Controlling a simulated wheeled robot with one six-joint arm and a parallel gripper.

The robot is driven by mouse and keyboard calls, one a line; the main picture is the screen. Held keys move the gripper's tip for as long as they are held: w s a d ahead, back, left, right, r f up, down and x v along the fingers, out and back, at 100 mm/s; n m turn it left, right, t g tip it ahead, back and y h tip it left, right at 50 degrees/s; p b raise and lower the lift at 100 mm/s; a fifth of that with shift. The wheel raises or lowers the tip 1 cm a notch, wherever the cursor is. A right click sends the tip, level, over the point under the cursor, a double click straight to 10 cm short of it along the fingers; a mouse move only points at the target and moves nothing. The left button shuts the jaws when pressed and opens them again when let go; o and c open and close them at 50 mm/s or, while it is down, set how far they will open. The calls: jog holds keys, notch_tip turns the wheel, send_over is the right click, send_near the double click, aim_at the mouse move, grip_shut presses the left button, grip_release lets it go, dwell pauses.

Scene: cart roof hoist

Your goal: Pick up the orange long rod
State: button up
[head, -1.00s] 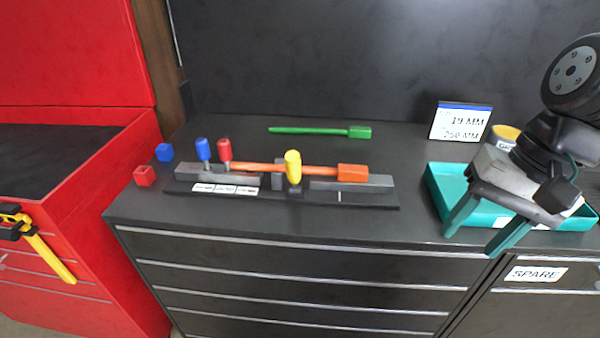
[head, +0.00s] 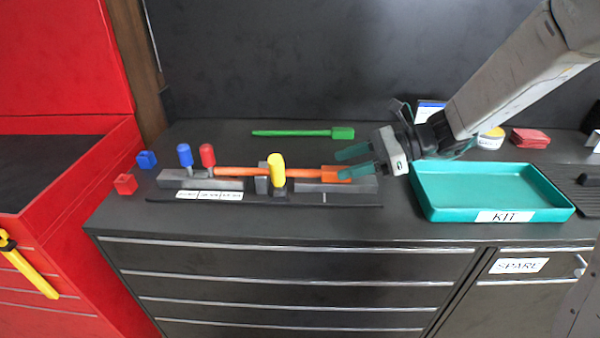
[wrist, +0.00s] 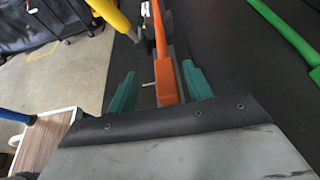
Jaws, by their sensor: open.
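The orange long rod (head: 237,171) lies along a dark fixture (head: 350,185) on the counter, its thick block end at the right. In the wrist view the rod's block end (wrist: 166,80) lies between the two teal fingers. My gripper (head: 347,163) is open at the rod's right end, with a finger on either side; I cannot tell whether they touch it. A yellow-handled clamp (head: 277,168) stands at the rod's middle. Red (head: 207,156) and blue (head: 185,155) handles stand near its left end.
A green rod (head: 300,133) lies behind the fixture. A teal tray marked KIT (head: 425,202) stands to the right. Small blue (head: 146,159) and red (head: 125,184) blocks sit at the left. A dark wall (head: 330,60) rises behind.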

aim_at(330, 168)
jog(key=x, duration=0.5)
jog(key=shift+w+f, duration=0.25)
jog(key=shift+w, duration=0.05)
grip_shut()
